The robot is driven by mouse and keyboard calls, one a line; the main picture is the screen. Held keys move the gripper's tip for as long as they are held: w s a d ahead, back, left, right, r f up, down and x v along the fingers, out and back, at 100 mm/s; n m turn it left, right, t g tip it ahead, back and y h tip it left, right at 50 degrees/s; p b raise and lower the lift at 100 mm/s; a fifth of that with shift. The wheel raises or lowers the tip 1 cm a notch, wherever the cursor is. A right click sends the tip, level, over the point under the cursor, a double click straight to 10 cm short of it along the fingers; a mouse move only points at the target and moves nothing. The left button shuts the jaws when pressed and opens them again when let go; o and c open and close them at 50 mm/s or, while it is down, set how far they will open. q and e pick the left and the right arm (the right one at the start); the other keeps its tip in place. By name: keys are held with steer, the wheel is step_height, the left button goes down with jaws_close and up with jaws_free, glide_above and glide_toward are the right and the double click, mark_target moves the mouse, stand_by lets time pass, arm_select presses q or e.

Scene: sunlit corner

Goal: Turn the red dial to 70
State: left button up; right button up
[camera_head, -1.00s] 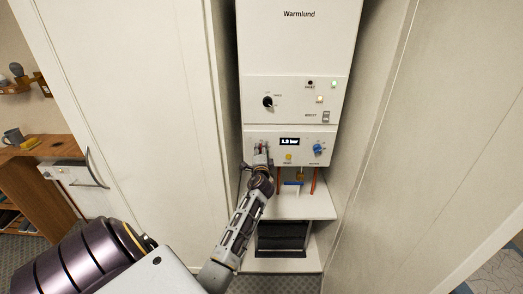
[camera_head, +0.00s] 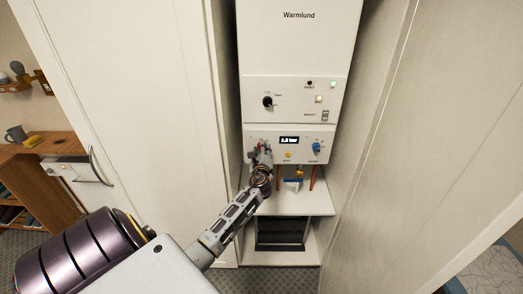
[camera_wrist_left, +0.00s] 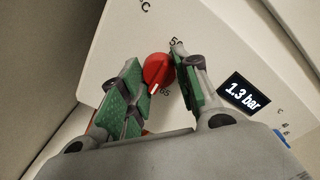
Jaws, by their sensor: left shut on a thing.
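The red dial (camera_wrist_left: 158,68) sits on the white lower panel of the boiler. In the left wrist view it is between the fingers of my left gripper (camera_wrist_left: 157,75), which is shut on it. A white pointer mark on the dial faces the lower edge of the picture. Printed numbers show around it: a partly covered one starting with 5 above, and one that looks like 65 below right. In the head view my left gripper (camera_head: 263,152) covers most of the dial. My right gripper is not in view.
The boiler (camera_head: 299,50) stands in a narrow white cabinet. Its display (camera_head: 289,141) reads 1.3 bar in the wrist view. A blue dial (camera_head: 316,147) sits to the right, a black knob (camera_head: 267,102) above. Copper pipes hang below. A wooden counter (camera_head: 40,150) is at far left.

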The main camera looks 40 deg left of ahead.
arm_select(q)
steer(key=shift+d+f+m, duration=0.1)
steer(key=shift+f+m, duration=0.05)
steer(key=shift+m, duration=0.45)
steer(key=o, duration=1)
steer(key=shift+s, duration=0.1)
steer(key=v, duration=1.1)
steer(key=shift+s+d, duration=0.3)
stand_by(0.4)
